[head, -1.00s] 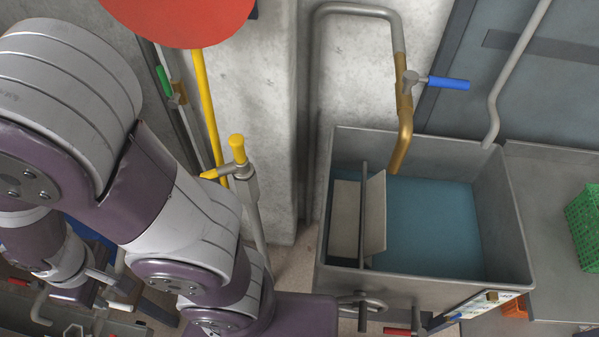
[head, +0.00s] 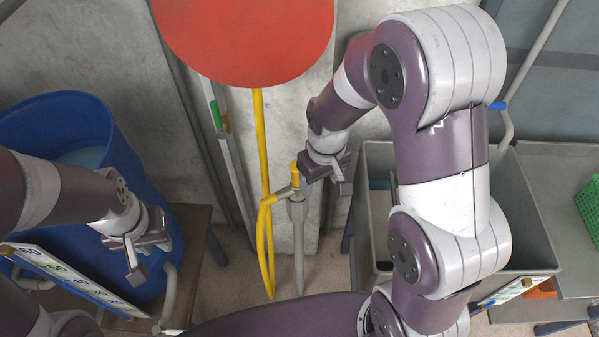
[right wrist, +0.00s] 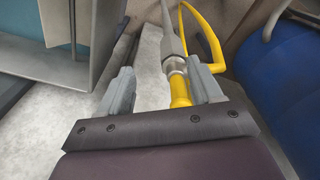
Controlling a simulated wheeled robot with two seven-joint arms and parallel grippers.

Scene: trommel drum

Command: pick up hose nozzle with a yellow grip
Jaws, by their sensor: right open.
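The hose nozzle has a yellow grip (head: 295,171) at its top and a grey body (head: 289,190). It stands upright on a thin grey post, with a yellow hose (head: 265,240) hanging from its left side. My right gripper (head: 325,178) is open just right of the nozzle. In the right wrist view, the yellow grip (right wrist: 180,92) reaches between the open fingers (right wrist: 162,86), closer to the right finger. I cannot tell whether it touches that finger. My left gripper (head: 138,255) is at the left, in front of the blue barrel, away from the nozzle; its jaw opening is unclear.
A red disc (head: 245,35) on a yellow pole stands behind the nozzle. A blue barrel (head: 50,125) is at the left. A grey sink (head: 535,235) is at the right, partly hidden by my right arm. A green basket (head: 590,208) is at the far right.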

